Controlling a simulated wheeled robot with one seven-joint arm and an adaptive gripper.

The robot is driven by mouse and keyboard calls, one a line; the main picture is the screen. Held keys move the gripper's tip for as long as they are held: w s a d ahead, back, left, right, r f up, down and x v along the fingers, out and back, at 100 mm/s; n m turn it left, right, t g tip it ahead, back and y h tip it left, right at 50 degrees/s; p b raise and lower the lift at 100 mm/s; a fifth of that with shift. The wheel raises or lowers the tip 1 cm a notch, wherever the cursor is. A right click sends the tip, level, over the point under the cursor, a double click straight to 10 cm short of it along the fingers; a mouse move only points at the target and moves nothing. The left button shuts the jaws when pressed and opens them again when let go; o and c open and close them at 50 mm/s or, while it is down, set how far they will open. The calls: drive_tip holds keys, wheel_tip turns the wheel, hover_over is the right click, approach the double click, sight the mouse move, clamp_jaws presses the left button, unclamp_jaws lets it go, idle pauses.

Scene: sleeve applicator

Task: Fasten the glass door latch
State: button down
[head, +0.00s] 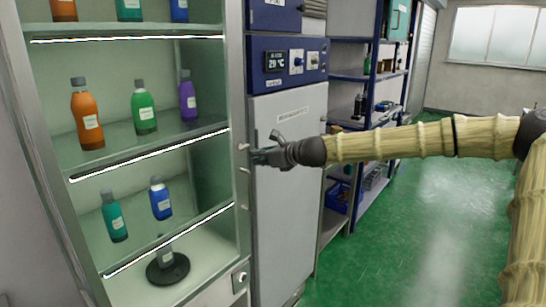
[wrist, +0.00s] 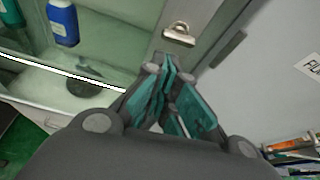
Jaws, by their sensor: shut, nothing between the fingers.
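The glass-fronted cabinet (head: 237,110) stands at the left, with a pale metal frame. A small metal latch piece (wrist: 178,35) sits on that frame in the wrist view, just ahead of my fingertips with a small gap in the picture. In the head view small metal fittings show on the frame's right edge, one (head: 243,147) just beside my gripper (head: 254,156). My gripper (wrist: 167,65) is shut and empty, its teal fingers pointing at the frame below the latch piece. Whether the latch is fastened, and whether the glass door sits flush, I cannot tell.
Bottles stand on the cabinet shelves, including an orange one (head: 87,115) and a blue one (wrist: 63,22). A grey unit (head: 290,190) with a temperature display stands directly right of the cabinet. Blue shelving (head: 345,75) stands beyond it. The green floor (head: 430,220) is open at the right.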

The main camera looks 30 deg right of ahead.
drive_tip(key=v, duration=0.6)
idle(0.5)
drive_tip(key=shift+s+d+r, duration=0.1)
drive_tip(key=shift+s+d, duration=0.05)
idle(0.3)
drive_tip(key=s+a+f+n+g+h, duration=0.1)
drive_tip(key=s+a+f+n+g, duration=0.3)
drive_tip(key=f, duration=0.9)
drive_tip(key=s+a+f+n+g+h, duration=0.1)
drive_tip(key=s+a+f+n, duration=0.4)
drive_tip(key=f, duration=0.7)
drive_tip(key=s+a+f+n+g+h, duration=0.1)
drive_tip(key=s+a+f+n+g, duration=0.35)
drive_tip(key=f, duration=0.85)
drive_tip(key=s+a+f+n+g, duration=0.1)
drive_tip(key=s+f+n, duration=0.4)
drive_tip(key=s, duration=0.6)
drive_tip(key=s+a+f+n+g+h, duration=0.1)
drive_tip(key=s+a+f+n, duration=0.2)
drive_tip(key=s, duration=0.9)
drive_tip(key=s+a+f+n+g, duration=0.2)
drive_tip(key=s+f+n, duration=0.7)
drive_tip(key=s+f, duration=0.2)
drive_tip(key=shift+s+f+h+b, duration=0.3)
drive_tip(key=shift+s+h, duration=0.1)
drive_tip(key=shift+s, duration=0.3)
drive_tip(key=c, duration=2.2)
unclamp_jaws()
drive_tip(key=shift+a, duration=0.1)
